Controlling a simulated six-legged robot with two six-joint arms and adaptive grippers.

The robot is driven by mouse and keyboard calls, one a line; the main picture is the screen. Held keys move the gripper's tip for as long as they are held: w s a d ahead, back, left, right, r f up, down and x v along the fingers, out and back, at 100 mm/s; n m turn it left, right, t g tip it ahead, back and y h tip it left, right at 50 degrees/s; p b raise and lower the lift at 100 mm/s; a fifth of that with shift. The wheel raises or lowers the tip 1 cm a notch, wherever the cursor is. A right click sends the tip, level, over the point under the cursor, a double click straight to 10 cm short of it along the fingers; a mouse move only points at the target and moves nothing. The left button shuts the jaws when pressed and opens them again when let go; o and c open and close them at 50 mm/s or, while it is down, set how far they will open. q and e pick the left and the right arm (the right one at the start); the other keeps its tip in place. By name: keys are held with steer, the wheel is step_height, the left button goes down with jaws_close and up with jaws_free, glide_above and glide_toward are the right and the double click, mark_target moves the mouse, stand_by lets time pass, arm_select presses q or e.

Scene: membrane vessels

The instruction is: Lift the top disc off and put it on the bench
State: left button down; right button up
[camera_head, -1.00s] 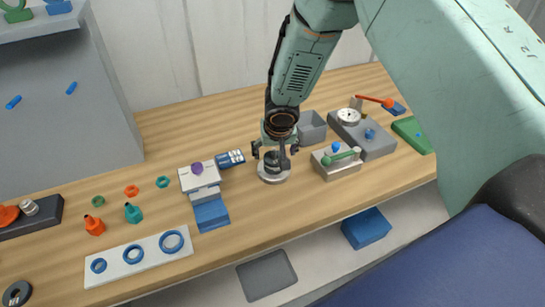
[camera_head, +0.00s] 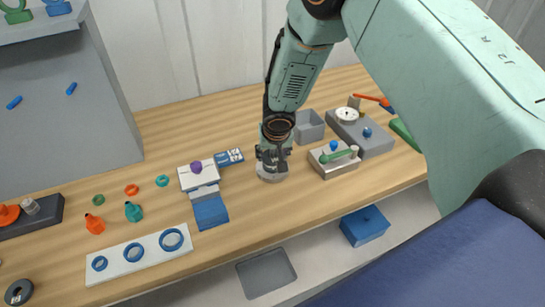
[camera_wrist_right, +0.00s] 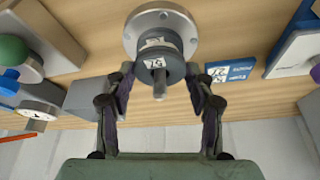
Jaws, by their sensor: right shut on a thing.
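The top disc (camera_wrist_right: 174,68) is dark grey with a small white marker label, and shows in the right wrist view around a thin metal post (camera_wrist_right: 159,88). Another labelled dark disc (camera_wrist_right: 157,41) shows behind it, towards the round silver base (camera_wrist_right: 185,20). The base also shows in the head view (camera_head: 271,177), standing on the bench. My right gripper (camera_head: 271,158) points down over the stack; in the wrist view its fingers (camera_wrist_right: 160,73) are shut on the top disc from both sides. The gripper hides most of the stack in the head view. My left gripper is out of view.
The wooden bench (camera_head: 250,215) is bare in front of the stack.

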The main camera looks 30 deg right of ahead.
steer(key=shift+w, duration=0.1)
steer(key=c, duration=0.3)
